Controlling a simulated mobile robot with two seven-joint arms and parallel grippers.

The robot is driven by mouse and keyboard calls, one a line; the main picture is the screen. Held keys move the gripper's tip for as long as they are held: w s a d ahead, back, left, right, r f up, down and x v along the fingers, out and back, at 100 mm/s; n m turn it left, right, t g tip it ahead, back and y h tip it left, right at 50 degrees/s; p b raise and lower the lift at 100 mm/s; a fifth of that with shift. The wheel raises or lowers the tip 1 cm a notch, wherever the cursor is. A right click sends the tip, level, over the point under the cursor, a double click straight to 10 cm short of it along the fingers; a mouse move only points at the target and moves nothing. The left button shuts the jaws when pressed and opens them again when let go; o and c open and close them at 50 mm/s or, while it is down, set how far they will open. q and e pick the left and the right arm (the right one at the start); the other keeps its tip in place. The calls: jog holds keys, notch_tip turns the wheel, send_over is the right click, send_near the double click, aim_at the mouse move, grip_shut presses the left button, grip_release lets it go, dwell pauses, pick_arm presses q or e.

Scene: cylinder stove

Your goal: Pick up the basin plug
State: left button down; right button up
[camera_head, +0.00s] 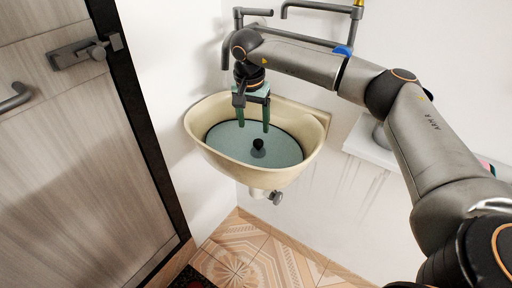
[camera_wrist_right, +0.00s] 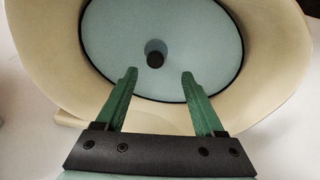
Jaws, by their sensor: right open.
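The basin plug is a small black knob (camera_head: 258,143) in the blue-green bottom of a cream basin (camera_head: 205,153). In the right wrist view the black plug (camera_wrist_right: 155,59) shows ahead of the fingertips, roughly in line with the gap between them. My right gripper (camera_head: 254,128) has two green fingers pointing down into the basin. It is open and empty; in the right wrist view its fingertips (camera_wrist_right: 160,74) are spread apart. The fingers look apart from the plug. My left gripper is not in view.
Grey taps and pipes (camera_head: 255,12) are on the white wall behind the basin. A white ledge (camera_head: 372,151) is right of the basin. A wooden door (camera_head: 75,150) stands at the left. The tiled floor (camera_head: 262,255) below is partly open.

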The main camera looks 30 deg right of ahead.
aim_at(258, 141)
jog(key=f, duration=0.3)
jog(key=shift+w+d+f, duration=0.1)
jog(key=shift+d+f, duration=0.1)
jog(key=shift+f, duration=0.05)
jog(key=shift+w+d+f+b, duration=0.15)
jog(key=shift+d+f, duration=0.1)
jog(key=shift+f, duration=0.65)
jog(key=shift+s+d+f+b, duration=0.1)
jog(key=shift+d+f+b, duration=0.1)
jog(key=shift+f, duration=0.65)
jog(key=shift+w+d+f+b, duration=0.15)
jog(key=shift+d+f, duration=0.1)
jog(key=shift+f, duration=0.65)
jog(key=shift+s, duration=0.1)
jog(key=shift+c, duration=0.3)
grip_shut()
